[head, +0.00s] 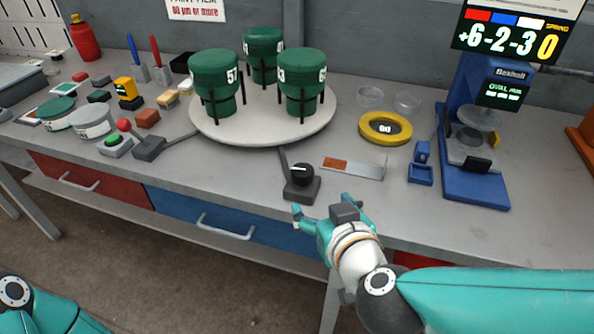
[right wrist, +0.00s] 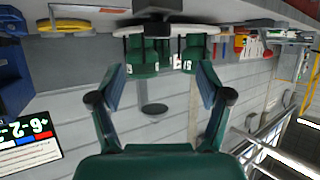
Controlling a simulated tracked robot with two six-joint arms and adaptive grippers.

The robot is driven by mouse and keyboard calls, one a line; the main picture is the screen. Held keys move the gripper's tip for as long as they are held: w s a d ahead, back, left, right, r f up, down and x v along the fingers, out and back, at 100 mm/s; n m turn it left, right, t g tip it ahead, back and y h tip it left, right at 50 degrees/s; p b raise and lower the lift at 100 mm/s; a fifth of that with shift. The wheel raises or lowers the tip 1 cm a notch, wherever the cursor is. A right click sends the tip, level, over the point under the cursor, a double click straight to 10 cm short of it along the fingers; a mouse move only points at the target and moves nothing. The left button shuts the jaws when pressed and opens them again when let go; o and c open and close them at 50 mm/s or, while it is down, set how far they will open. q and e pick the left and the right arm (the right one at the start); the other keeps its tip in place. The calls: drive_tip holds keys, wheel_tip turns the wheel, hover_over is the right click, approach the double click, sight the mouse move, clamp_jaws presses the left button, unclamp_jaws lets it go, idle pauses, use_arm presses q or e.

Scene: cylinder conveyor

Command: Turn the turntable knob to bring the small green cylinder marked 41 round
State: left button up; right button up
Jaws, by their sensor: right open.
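The white turntable (head: 262,132) carries green cylinders in black posts. The left one (head: 214,70) reads 57, the right one (head: 301,72) shows a 3 and a 6, and the back one (head: 263,46) shows only partial digits. No full 41 is readable. The black knob (head: 301,173) sits on a dark base in front of the turntable, with a white mark on it. My right gripper (head: 322,204) is open and empty at the table's front edge, just in front of the knob and apart from it. It also shows in the right wrist view (right wrist: 160,97). My left gripper is out of view.
A yellow ring (head: 385,128) and a flat metal plate (head: 352,167) lie right of the knob. A blue stand (head: 474,190) is further right. A green button box (head: 115,146) and a dark lever block (head: 149,148) are on the left. The table's front edge is near my right gripper.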

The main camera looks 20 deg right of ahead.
drive_tip(key=r, duration=0.1)
drive_tip(key=p, duration=0.3)
approach(304, 172)
drive_tip(key=b+x, duration=0.2)
drive_tip(key=x, duration=0.9)
drive_tip(key=shift+w, duration=0.1)
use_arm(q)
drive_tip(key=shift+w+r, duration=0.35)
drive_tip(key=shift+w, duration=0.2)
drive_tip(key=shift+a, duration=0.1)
